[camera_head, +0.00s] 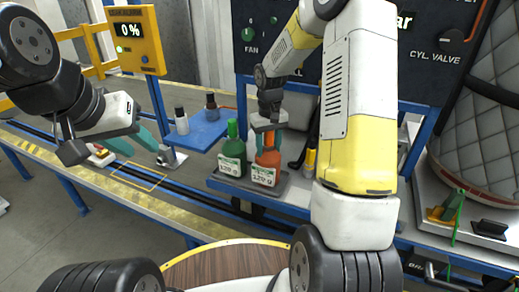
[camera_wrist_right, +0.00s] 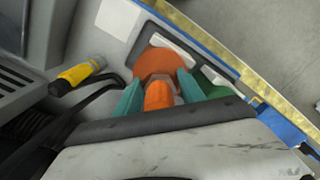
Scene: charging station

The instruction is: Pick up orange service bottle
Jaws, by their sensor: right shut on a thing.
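The orange service bottle (camera_head: 266,169) stands upright on a grey tray (camera_head: 241,186), with a white label at its front. My right gripper (camera_head: 267,137) is above it, its teal fingers shut on the bottle's neck. In the right wrist view, the orange bottle (camera_wrist_right: 158,66) is seen from above, its top between the two teal fingertips (camera_wrist_right: 159,93). A green bottle (camera_head: 232,152) stands just left of it, and part of it shows in the wrist view (camera_wrist_right: 214,86). My left gripper (camera_head: 146,139) is over the left bench, its teal fingers apart and holding nothing visible.
A blue shelf (camera_head: 201,131) with two small bottles is left of the tray. A yellow-handled tool (camera_head: 310,158) stands right of the orange bottle, close to my right arm. A yellow display (camera_head: 133,38) reads 0 %. A control panel is behind.

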